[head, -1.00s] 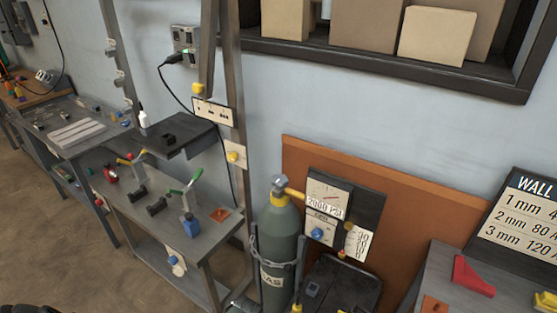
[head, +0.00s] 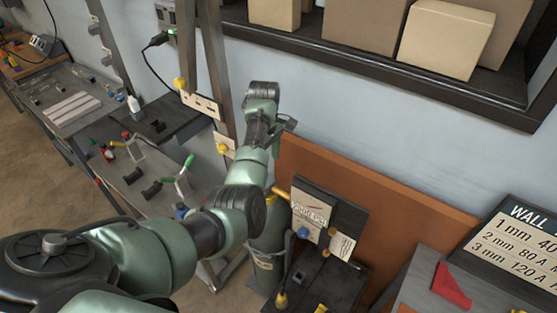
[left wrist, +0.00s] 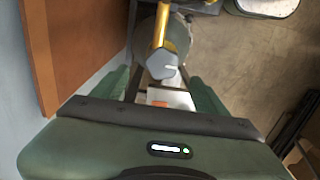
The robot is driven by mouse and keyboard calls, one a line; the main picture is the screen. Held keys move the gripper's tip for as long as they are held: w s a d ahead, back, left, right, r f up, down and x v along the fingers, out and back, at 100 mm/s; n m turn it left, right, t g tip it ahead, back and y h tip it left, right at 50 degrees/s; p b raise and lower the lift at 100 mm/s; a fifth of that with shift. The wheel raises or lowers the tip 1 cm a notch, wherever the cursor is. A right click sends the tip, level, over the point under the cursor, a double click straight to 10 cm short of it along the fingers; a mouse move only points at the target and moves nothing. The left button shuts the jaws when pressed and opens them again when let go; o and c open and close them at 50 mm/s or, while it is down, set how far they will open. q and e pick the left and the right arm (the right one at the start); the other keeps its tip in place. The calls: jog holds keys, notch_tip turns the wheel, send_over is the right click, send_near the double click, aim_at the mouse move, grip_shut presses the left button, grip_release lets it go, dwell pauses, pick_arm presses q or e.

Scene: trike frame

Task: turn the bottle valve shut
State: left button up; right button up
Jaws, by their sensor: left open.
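In the left wrist view the valve's grey faceted knob (left wrist: 162,66) sits by the yellow fitting (left wrist: 161,28), with the bottle's rounded top (left wrist: 178,35) beyond. My left gripper (left wrist: 160,82) is open, its green fingers on either side of the picture line to the knob. I cannot tell whether they touch it. My right gripper is out of view.
The gauge board (head: 312,212) stands right of the bottle before a brown panel (head: 350,183). A workbench with clamps (head: 145,205) is at the left. A shelf with boxes (head: 445,38) hangs above. A bench with a red piece (head: 453,288) is at the right.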

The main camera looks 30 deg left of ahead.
pick_arm(q)
jog(key=shift+w, duration=0.35)
jog(key=shift+s+f, duration=0.15)
jog(key=shift+s+f+p, duration=0.5)
jog(key=shift+s+f, duration=0.25)
jog(key=shift+f, duration=0.15)
notch_tip(320, 180, down, 3)
jog(key=shift+r, duration=0.15)
jog(key=shift+w+f, duration=0.35)
jog(key=shift+f, duration=0.55)
jog(key=shift+s+f, duration=0.1)
jog(key=c, duration=1.2)
jog(key=shift+c, duration=0.8)
jog(key=shift+p, duration=0.3)
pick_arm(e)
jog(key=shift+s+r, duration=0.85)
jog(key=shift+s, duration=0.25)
